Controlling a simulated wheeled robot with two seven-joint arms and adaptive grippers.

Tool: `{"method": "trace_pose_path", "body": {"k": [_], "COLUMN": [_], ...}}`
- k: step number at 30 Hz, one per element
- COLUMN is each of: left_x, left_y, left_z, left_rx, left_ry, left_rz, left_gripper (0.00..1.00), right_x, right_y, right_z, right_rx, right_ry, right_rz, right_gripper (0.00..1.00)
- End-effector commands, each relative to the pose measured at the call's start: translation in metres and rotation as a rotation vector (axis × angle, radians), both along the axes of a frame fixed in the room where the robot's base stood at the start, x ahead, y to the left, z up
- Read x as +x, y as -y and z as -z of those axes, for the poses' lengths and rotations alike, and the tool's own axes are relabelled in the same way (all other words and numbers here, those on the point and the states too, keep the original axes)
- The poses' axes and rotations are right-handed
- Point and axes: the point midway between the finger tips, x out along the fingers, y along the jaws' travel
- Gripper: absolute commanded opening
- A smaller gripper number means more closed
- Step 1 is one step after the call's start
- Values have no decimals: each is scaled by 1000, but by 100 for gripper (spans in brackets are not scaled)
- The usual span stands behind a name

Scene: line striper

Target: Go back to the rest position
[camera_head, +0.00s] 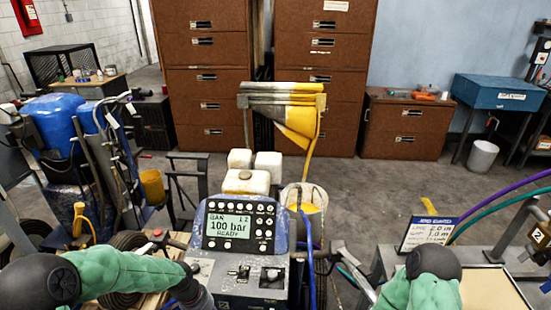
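The line striper's control panel (238,235) stands at the bottom centre, with a lit screen (230,229) reading 100 bar and READY. Below the screen are small knobs and switches on a grey face (240,276). My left arm, in a green sleeve, comes in from the lower left and its dark wrist end drops out of the frame just left of the panel. My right arm, also green-sleeved, shows at the lower right and runs out of the bottom edge. The fingers of both grippers are out of view, so what they hold or touch is hidden.
White canisters (245,181) and a bucket with yellow paint (306,197) stand behind the panel. A blue machine (62,120) is at left; a sign board (428,233) and purple and green hoses are at right. Brown cabinets (207,92) line the back. Open floor (390,180) lies between.

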Motion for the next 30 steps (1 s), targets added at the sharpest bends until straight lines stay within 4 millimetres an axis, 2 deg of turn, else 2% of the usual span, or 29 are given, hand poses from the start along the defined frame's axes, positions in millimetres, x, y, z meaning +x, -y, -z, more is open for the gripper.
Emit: {"method": "trace_pose_path", "body": {"k": [1, 6, 12, 15, 21, 30], "left_x": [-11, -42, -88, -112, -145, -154], "left_y": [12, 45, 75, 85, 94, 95], "left_z": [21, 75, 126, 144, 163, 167], "left_rx": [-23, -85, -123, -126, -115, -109], "left_ry": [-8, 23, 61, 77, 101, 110], "left_rz": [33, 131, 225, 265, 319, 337], "left_gripper": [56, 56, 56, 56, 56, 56], "right_x": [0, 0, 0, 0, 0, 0], "right_y": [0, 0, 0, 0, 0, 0], "right_z": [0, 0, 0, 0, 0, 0], "right_rx": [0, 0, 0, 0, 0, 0], "right_ry": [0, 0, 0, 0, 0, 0], "right_rz": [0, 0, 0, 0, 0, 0], "right_gripper": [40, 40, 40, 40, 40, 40]}}
